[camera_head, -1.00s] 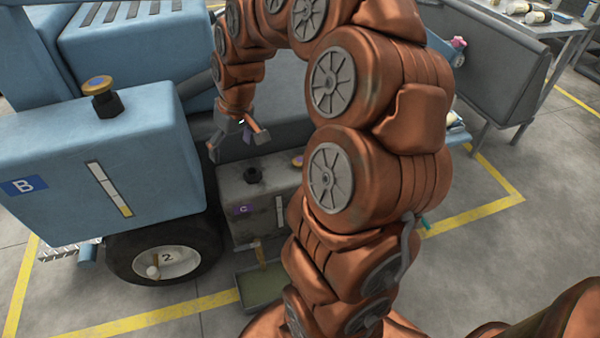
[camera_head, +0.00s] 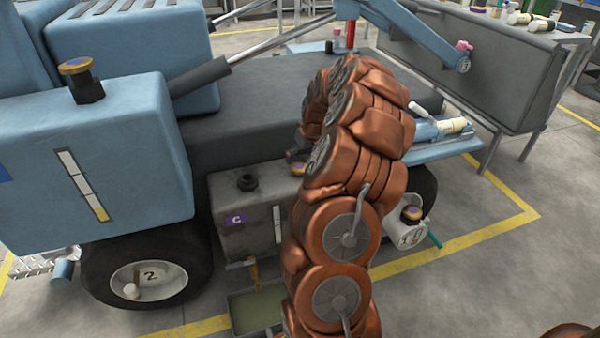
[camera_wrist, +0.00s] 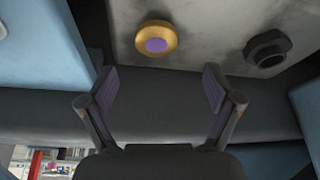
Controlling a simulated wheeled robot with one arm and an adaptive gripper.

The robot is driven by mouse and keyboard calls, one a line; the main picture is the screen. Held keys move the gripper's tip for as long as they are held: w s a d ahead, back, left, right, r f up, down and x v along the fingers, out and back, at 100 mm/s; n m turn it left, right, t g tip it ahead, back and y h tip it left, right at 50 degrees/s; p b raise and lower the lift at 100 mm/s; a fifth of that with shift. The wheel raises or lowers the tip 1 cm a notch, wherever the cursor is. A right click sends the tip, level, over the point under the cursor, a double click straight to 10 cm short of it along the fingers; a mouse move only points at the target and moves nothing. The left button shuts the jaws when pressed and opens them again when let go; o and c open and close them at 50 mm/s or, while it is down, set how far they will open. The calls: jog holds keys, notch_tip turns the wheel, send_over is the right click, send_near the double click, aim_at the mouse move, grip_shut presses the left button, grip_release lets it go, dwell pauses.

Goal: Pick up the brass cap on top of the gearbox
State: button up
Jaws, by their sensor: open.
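The brass cap (camera_head: 298,168) with a purple top lies on the grey gearbox (camera_head: 228,205), which bears a purple C label, at the right part of its top. In the wrist view the cap (camera_wrist: 156,38) is a round gold disc beyond the fingertips, roughly centred between them, on the gearbox top (camera_wrist: 205,35). My gripper (camera_wrist: 160,88) is open and empty, apart from the cap. In the head view my gripper (camera_head: 297,154) is just above and behind the cap, partly hidden by my arm.
A black filler neck (camera_head: 247,182) stands open on the gearbox, left of the cap. A blue tank (camera_head: 120,150) with its own capped neck (camera_head: 85,82) is at left. A drip tray (camera_head: 258,310) lies below. A white jug (camera_head: 405,235) stands at right.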

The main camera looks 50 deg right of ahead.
aim_at(299, 166)
jog(key=shift+d+b+x, duration=0.2)
jog(key=shift+b+x, duration=0.9)
jog(key=shift+x, duration=2.3)
jog(key=shift+s, duration=0.1)
jog(key=shift+c, duration=0.2)
jog(key=c, duration=1.3)
jog(key=shift+o, duration=0.2)
jog(key=shift+r, duration=0.15)
